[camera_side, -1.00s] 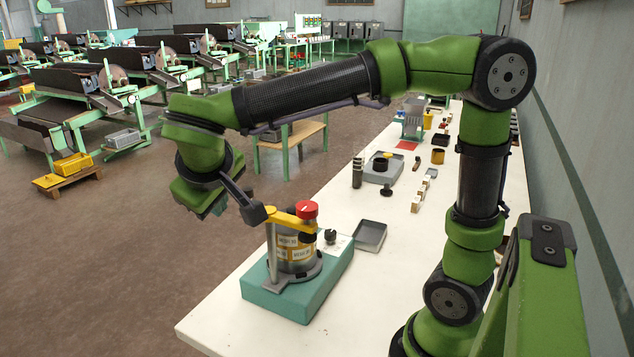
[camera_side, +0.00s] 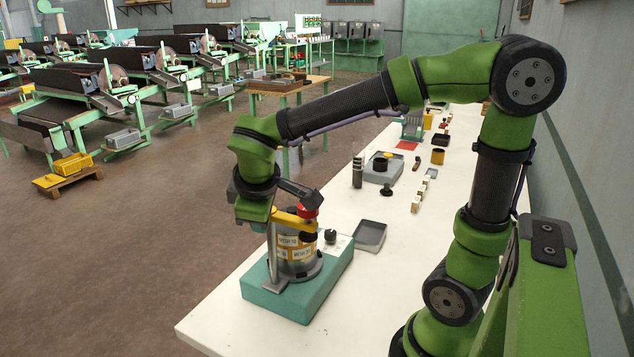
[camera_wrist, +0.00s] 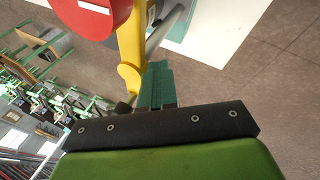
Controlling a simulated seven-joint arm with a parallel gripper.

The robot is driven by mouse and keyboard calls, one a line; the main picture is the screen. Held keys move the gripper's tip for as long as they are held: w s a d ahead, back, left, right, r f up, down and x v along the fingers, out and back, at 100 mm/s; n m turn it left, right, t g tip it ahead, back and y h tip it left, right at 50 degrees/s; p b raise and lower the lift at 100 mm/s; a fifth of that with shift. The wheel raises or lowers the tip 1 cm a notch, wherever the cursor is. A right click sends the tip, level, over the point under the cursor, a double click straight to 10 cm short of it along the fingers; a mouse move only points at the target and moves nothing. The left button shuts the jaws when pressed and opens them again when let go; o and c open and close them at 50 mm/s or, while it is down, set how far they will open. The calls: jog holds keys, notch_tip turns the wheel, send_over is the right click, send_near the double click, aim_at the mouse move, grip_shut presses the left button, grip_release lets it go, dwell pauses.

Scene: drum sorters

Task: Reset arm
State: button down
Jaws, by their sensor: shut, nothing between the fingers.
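My gripper (camera_side: 255,213) hangs at the left of the sieve shaker, close to its yellow clamp arm (camera_side: 290,219) and red knob (camera_side: 308,200). I cannot tell whether it touches the clamp. In the wrist view my gripper's fingers (camera_wrist: 155,80) are together and hold nothing. The red knob (camera_wrist: 95,12) and the yellow clamp arm (camera_wrist: 130,45) fill the top of that view. The shaker's teal base (camera_side: 318,290) carries a stack of labelled sieves (camera_side: 296,250) under the clamp. My fingers are hard to make out in the side view.
The white table (camera_side: 350,290) runs back along the right wall. A grey tray (camera_side: 370,236) lies right of the shaker. Further back are several small blocks, a dark bottle-like item (camera_side: 358,171) and a yellow cup (camera_side: 437,156). Open floor lies to the left.

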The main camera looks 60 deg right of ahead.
jog(key=s+r+n+t+y, duration=0.2)
jog(key=s+r+n+y, duration=0.3)
jog(key=s+n+y, duration=0.3)
jog(key=shift+s+d+r+n, duration=0.25)
jog(key=shift+s+n, duration=0.55)
jog(key=shift+n, duration=1.5)
